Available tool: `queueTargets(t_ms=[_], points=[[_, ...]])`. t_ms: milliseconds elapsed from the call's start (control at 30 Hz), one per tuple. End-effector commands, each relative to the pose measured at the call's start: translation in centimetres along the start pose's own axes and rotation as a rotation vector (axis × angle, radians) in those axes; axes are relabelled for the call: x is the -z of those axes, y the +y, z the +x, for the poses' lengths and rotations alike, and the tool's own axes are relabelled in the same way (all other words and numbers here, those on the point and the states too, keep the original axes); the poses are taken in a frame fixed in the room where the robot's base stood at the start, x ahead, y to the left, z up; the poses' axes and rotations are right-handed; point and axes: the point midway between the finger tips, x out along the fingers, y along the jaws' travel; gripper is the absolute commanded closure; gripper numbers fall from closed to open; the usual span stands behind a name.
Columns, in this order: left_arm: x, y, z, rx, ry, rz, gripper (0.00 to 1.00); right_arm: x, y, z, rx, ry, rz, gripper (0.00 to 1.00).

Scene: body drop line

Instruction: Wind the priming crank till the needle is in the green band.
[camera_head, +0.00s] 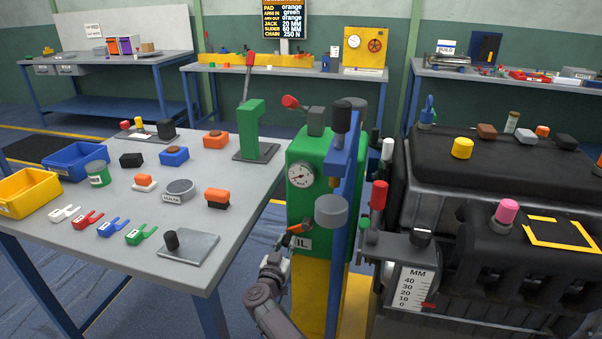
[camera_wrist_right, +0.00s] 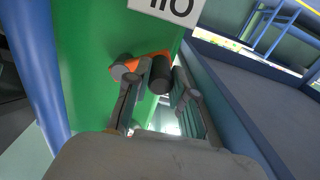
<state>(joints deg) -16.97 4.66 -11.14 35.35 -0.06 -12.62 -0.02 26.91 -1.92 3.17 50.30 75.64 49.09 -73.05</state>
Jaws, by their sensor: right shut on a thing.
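The green priming unit (camera_head: 325,175) stands upright just right of the table, with a round white gauge (camera_head: 300,175) on its front. The gauge has a dark needle, but it is too small to tell whether it lies in a green band. Below the gauge is the crank (camera_head: 299,228), an orange arm with a dark grip. The crank's orange arm also shows in the right wrist view (camera_wrist_right: 151,57). My right gripper (camera_head: 280,247) comes from below and is shut on the crank's dark grip (camera_wrist_right: 160,77). My left gripper is not in view.
A blue post (camera_head: 345,215) with a grey disc (camera_head: 331,210) stands close in front of the green unit. The dark engine (camera_head: 480,190) fills the right side. The grey table (camera_head: 235,180) with several parts lies to the left, its edge near my right arm.

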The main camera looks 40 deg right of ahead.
Motion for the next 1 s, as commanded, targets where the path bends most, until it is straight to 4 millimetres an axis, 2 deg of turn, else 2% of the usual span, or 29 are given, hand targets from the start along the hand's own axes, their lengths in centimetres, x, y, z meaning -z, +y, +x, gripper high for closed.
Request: queueTargets(t_ms=[33,433,800,1000], points=[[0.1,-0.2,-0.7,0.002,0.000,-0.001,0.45,1.6,0.1,0.5,-0.016,0.016,0.004,1.00],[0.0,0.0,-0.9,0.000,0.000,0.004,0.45,1.4,0.0,0.4,-0.018,0.009,-0.001,1.00],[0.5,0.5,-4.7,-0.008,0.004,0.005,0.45,4.5,0.3,0.4,-0.019,0.006,-0.002,1.00],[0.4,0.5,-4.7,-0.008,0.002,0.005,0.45,4.2,0.4,0.3,-0.019,0.002,-0.004,1.00]])
